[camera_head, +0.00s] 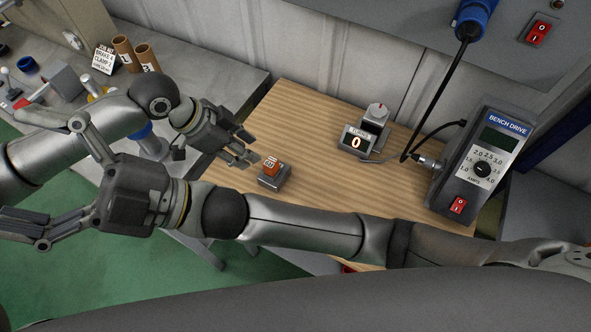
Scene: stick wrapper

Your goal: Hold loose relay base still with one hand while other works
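The relay base (275,181) is a small grey block on the wooden bench top, with an orange relay (271,166) with white marks seated on it. My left gripper (247,150) is just up and left of the base, with its fingers a little apart and nothing seen between them. It appears not to be around the base; whether a fingertip touches it, I cannot tell. My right arm reaches across the front to the left, and my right gripper (45,180) is spread wide and empty, far left of the base.
A bench drive box (482,165) with a cable stands at right. Brown tubes (146,58) and a sign (104,59) stand on the grey bench at left.

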